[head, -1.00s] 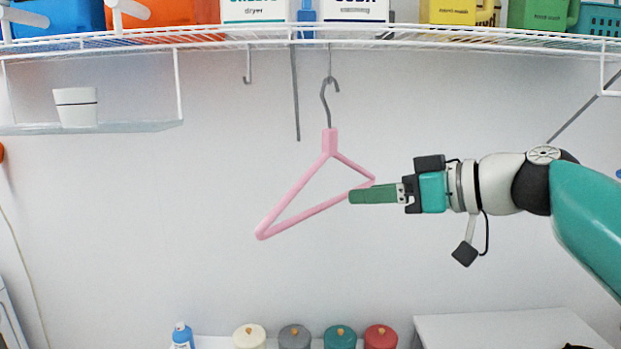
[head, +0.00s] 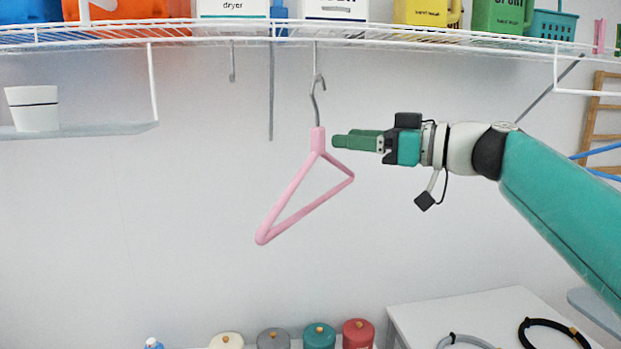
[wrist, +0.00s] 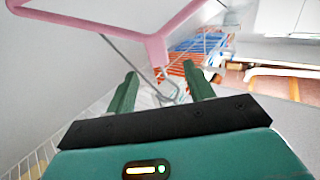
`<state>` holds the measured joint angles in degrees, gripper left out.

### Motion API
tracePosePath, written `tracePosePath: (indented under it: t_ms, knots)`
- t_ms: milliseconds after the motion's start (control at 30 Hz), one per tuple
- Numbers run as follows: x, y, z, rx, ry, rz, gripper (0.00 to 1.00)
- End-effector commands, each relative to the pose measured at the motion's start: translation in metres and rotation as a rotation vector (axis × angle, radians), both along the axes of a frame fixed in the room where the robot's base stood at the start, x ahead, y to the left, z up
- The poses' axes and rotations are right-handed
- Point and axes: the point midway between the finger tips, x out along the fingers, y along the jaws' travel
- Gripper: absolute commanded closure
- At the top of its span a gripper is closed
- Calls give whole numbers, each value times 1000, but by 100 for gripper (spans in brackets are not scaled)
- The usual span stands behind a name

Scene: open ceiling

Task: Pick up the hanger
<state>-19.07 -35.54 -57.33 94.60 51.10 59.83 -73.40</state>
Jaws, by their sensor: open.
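The pink hanger (head: 287,195) hangs tilted by its grey metal hook from the wire shelf, in front of the white wall. My gripper (head: 337,141) is just right of the hanger's neck in the head view, pointing left, at about neck height. In the wrist view the pink neck (wrist: 156,50) stands just beyond the gap between the open green fingers (wrist: 160,78), with the hook below it. Nothing is held. Whether a finger touches the hanger cannot be told.
The white wire shelf (head: 400,36) above carries boxes and jugs. A grey rod (head: 271,100) hangs left of the hanger. A small ledge with a white pot (head: 34,108) is far left. Several lidded jars stand below, beside a white table (head: 440,307). The wall space around the hanger is clear.

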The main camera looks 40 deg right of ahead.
Motion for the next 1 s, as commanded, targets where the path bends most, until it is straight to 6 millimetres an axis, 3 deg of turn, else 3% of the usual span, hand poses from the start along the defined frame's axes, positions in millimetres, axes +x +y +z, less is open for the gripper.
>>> tracePosePath:
  t_ms: [200,433,700,967,1000]
  knots:
    - [36,11,0,0,1,0,47]
    - [52,17,0,0,1,1,47]
    - [91,29,0,-1,2,0,47]
    - [96,31,0,2,-2,-1,47]
    - [96,31,0,2,-2,-1,51]
